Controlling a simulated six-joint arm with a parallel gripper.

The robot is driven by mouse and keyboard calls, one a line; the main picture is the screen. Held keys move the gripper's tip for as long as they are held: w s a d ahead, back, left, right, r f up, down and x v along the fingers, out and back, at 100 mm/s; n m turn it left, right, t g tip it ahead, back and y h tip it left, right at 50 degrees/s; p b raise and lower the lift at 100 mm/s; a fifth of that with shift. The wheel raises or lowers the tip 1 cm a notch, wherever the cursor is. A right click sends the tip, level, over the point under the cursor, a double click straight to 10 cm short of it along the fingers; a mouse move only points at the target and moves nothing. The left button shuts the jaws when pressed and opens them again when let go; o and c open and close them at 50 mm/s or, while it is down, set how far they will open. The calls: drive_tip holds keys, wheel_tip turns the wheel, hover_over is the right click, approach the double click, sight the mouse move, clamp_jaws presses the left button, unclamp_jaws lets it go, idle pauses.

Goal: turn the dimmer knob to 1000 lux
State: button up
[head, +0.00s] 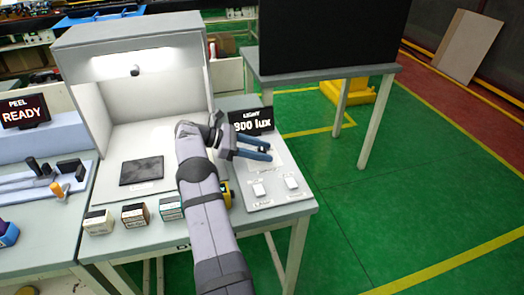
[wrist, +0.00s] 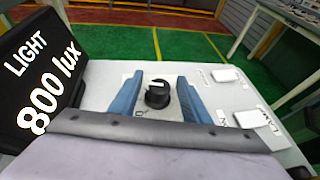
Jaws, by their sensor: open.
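The dimmer knob (wrist: 158,94) is a round black knob on a light plate in the wrist view. My gripper (wrist: 158,88) is open, with one blue finger on each side of the knob and a gap to it on both sides.
Two white switches (head: 258,190) and (head: 292,183) sit on the panel in front of the gripper. A lit white booth (head: 85,125) with a dark plaque (head: 142,170) stands to the left. Several small boxes (head: 134,217) line the table's front edge.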

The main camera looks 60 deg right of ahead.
wheel_tip(320, 180, up, 10)
drive_tip(key=shift+b, duration=0.4)
idle(0.4)
wheel_tip(320, 180, up, 6)
drive_tip(key=p, duration=0.4)
hover_over(262, 150)
drive_tip(key=w+a, duration=0.1)
drive_tip(key=w, duration=0.2)
drive_tip(key=a+r+n+h+p, duration=0.1)
drive_tip(key=a+r+n+p, duration=0.1)
drive_tip(key=a+n+p, duration=0.1)
drive_tip(key=f+n+t+h, duration=0.1)
drive_tip(key=f, duration=0.3)
drive_tip(key=s+a+f+n+t+h, duration=0.1)
drive_tip(key=f, duration=0.3)
drive_tip(key=a+f+n+h+p, duration=0.1)
drive_tip(key=f+n, duration=0.1)
drive_tip(key=f, duration=0.3)
drive_tip(key=shift+s+f+t, duration=0.1)
drive_tip(key=shift+s+t, duration=0.25)
drive_tip(key=shift+t, duration=0.05)
drive_tip(key=shift+w+d+f+m+t, duration=0.2)
drive_tip(key=shift+w+f+m+t, duration=0.2)
drive_tip(key=shift+w+f+t, duration=0.4)
drive_tip(key=shift+w+f+m, duration=0.2)
drive_tip(key=shift+w+m, duration=0.1)
